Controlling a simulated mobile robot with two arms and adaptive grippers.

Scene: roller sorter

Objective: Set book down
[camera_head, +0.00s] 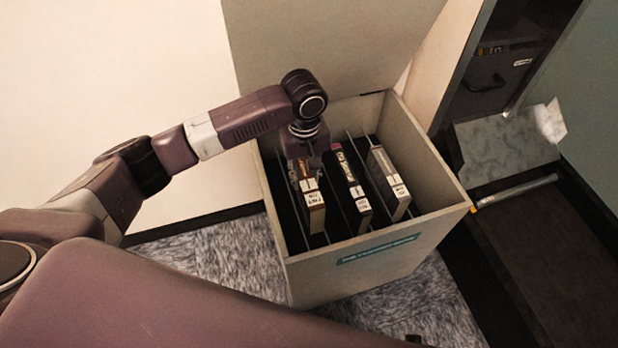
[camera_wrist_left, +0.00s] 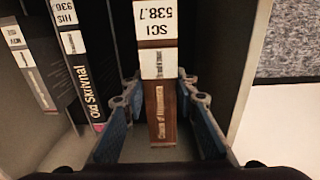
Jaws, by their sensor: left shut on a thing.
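A brown book (camera_head: 313,196) with a white "SCI 538.7" spine label stands in the left slot of a grey divided bin (camera_head: 320,280). My left gripper (camera_head: 304,166) reaches down into the bin and is shut on this book. In the left wrist view the brown book (camera_wrist_left: 161,112) is upright between the blue-padded fingers of the left gripper (camera_wrist_left: 158,95), one on each side. Whether its lower edge rests on the bin floor is hidden. My right gripper is not in view.
A black book (camera_head: 350,184) and a grey-brown book (camera_head: 388,180) stand in other slots to the right, split by thin dividers. The bin's walls rise close around the gripper. A dark cabinet (camera_head: 490,80) and a grey slanted panel (camera_head: 508,145) are at the right.

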